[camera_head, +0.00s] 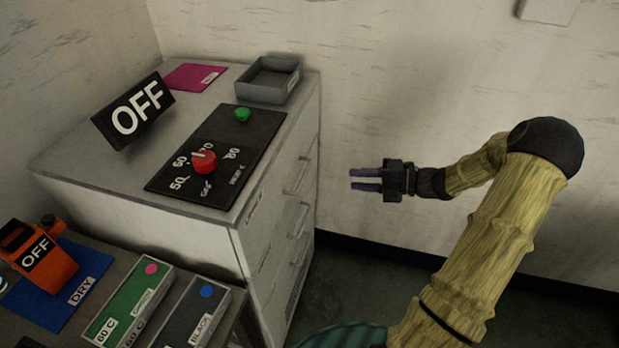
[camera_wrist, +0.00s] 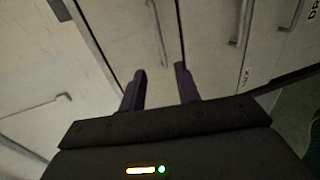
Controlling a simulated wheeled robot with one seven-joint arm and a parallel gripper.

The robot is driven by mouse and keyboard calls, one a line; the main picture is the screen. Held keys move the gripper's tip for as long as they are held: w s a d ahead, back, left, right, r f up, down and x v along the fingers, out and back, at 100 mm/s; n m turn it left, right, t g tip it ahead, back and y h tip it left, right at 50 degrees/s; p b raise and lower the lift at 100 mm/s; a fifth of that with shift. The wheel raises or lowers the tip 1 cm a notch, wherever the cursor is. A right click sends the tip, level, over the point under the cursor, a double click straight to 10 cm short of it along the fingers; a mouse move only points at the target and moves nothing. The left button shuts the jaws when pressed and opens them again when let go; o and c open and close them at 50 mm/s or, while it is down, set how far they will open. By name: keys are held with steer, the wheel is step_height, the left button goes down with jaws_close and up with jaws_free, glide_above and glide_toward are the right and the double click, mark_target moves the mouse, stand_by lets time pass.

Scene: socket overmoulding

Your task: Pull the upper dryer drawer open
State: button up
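The dryer is the light grey cabinet (camera_head: 130,212) with a control panel on top. Its drawer front faces right in the head view. The upper drawer's bar handle (camera_head: 298,176) is on that front, with another handle (camera_head: 300,221) below it. The drawers look shut. My gripper (camera_head: 352,180) is open and empty, to the right of the front, its fingers pointing left toward it. In the wrist view my two dark fingers (camera_wrist: 159,75) stand apart before pale drawer fronts. Several handles show there, one (camera_wrist: 161,42) just beyond the fingertips; which drawer it belongs to I cannot tell.
On the dryer are a red knob (camera_head: 203,161), a green button (camera_head: 242,114), an OFF sign (camera_head: 132,112), a grey tray (camera_head: 268,80) and a magenta card (camera_head: 195,77). A wall stands behind my arm.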

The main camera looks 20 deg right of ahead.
steer(key=b+x, duration=0.1)
steer(key=x, duration=1.3)
steer(key=shift+w+a, duration=0.1)
jaws_close()
